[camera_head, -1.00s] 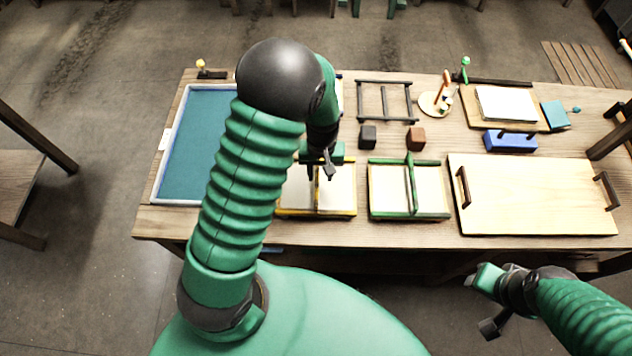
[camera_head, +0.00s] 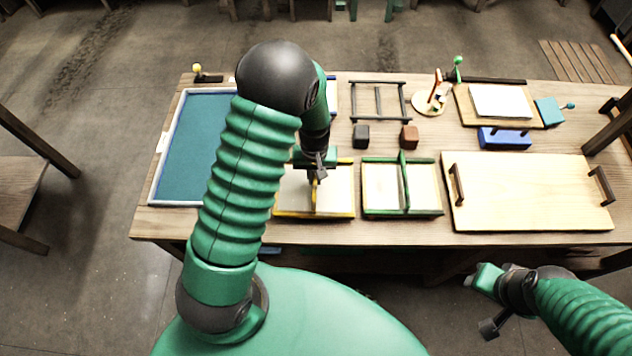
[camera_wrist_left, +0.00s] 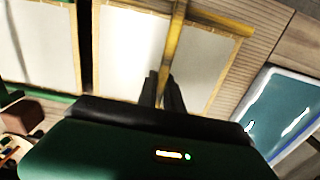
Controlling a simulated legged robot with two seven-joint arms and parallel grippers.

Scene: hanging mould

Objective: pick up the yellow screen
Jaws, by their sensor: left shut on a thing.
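The yellow screen (camera_head: 333,198) is a pale panel with a yellow-edged frame and a raised yellow bar across its middle. It lies on the table partly behind my left arm. My left gripper (camera_head: 317,178) is shut on the yellow bar. In the left wrist view the two dark fingers (camera_wrist_left: 165,90) close around the bar, with the screen's pale panels (camera_wrist_left: 130,50) on both sides. I see no clear gap under the screen. My right gripper (camera_head: 485,300) is off the table's front edge at lower right; its fingers are unclear.
A green screen (camera_head: 422,190) lies close to the right of the yellow one. A blue tray (camera_head: 152,180) is at left, partly behind my arm. A wooden board with handles (camera_head: 530,190) is at right. Dark and brown blocks (camera_head: 361,136) stand behind the screens.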

